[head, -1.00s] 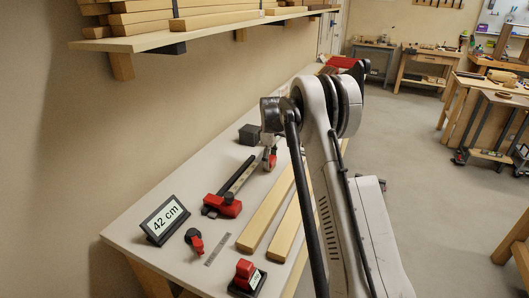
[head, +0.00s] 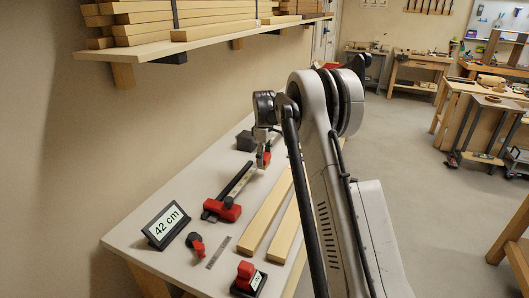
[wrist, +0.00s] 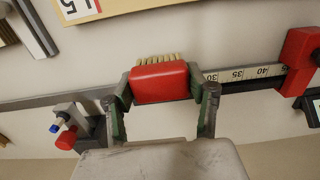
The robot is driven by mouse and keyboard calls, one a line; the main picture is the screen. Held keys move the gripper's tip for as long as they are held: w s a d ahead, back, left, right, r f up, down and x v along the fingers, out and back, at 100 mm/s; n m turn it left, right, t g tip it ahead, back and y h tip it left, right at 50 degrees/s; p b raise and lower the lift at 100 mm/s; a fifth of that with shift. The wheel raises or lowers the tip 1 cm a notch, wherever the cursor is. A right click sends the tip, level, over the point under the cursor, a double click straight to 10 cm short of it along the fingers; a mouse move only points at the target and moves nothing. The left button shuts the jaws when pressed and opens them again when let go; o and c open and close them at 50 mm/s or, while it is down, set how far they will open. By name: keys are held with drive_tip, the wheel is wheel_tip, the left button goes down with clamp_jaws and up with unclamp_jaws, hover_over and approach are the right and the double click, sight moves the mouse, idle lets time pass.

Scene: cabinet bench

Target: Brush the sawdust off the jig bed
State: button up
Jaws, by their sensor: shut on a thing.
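My gripper (head: 263,152) is over the far part of the bench. In the wrist view my gripper (wrist: 163,92) is shut on a red brush (wrist: 160,83), one finger on each side of its block. Its pale bristles point to the top of the picture. The brush (head: 266,159) shows small in the head view. The jig bed (head: 235,183) is a long dark bar with a red stop (head: 222,208) at its near end. In the wrist view the bar (wrist: 60,103) passes behind the brush, with a number scale (wrist: 245,75) at right. I cannot make out sawdust or whether the bristles touch.
A display reading 42 cm (head: 166,224), a red-and-black tool (head: 196,244), a steel rule (head: 218,252) and a red block on a dark base (head: 248,279) lie at the near end. Two wooden strips (head: 267,212) lie right of the jig. A dark block (head: 245,141) stands behind.

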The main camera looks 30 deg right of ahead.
drive_tip(key=shift+r+p, duration=0.3)
drive_tip(key=shift+r, duration=0.75)
